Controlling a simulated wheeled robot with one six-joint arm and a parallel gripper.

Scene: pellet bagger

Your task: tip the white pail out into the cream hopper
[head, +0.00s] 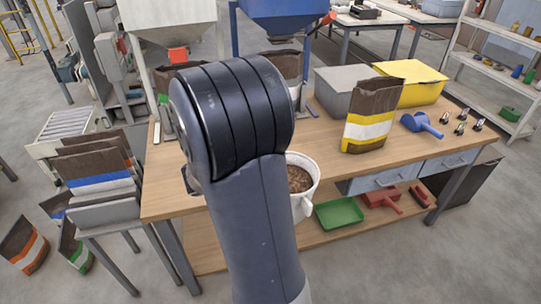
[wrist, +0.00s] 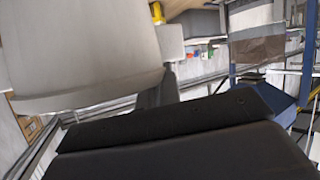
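The white pail (head: 305,204) shows in the head view just right of my arm, with brown pellets inside. It looks roughly upright and overlaps the table's front edge, and its left side is hidden. The cream hopper (head: 165,18) is at the top left, beyond the table, with an orange-red piece under its outlet. My gripper is hidden behind my arm in the head view. In the wrist view the gripper (wrist: 157,88) reaches a pale block on a large whitish wall, which looks like the pail (wrist: 80,50). The gripper appears shut on it, but the contact is not clear.
A blue hopper (head: 285,12) stands right of the cream one. The wooden table (head: 235,195) holds a grey bin (head: 337,88), a yellow bin (head: 420,82), a yellow-striped bag (head: 372,115) and a blue scoop (head: 420,124). A green tray (head: 338,213) lies on the lower shelf.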

